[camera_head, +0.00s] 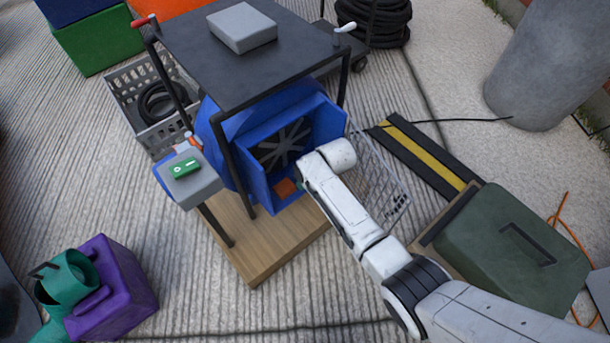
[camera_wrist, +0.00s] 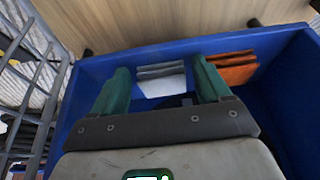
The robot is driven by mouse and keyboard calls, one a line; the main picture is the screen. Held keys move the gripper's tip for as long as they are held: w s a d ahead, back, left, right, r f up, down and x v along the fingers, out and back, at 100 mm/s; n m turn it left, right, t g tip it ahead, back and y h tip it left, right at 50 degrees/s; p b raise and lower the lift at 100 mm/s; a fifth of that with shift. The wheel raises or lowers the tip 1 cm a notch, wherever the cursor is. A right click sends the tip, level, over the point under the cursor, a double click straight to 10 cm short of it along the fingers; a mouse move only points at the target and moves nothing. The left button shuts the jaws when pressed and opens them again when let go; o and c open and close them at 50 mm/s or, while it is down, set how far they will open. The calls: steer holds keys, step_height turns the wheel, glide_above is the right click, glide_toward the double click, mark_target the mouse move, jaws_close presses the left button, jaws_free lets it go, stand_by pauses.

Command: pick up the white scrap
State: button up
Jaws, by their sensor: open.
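The white scrap (camera_wrist: 163,86) lies inside the blue blower housing (camera_wrist: 200,42) in the wrist view, with grey strips (camera_wrist: 160,70) against its upper edge. My gripper (camera_wrist: 162,66) is open, with one green finger on each side of the scrap in the picture. I cannot tell whether the fingers touch it. Part of the scrap's near side is hidden by my gripper. In the head view, my arm reaches to the mouth of the blue housing (camera_head: 240,158). My fingers and the white scrap cannot be made out there.
An orange scrap (camera_wrist: 234,68) lies right of my right finger; it also shows in the head view (camera_head: 287,188). The fan (camera_head: 285,145) is behind the opening. A wire grille (camera_head: 380,178) stands right of the housing. A dark tabletop (camera_head: 200,50) is above.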

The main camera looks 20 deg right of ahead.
steer(key=shift+c, duration=0.2)
steer(key=c, duration=0.8)
steer(key=shift+o, duration=0.2)
steer(key=shift+r, duration=0.2)
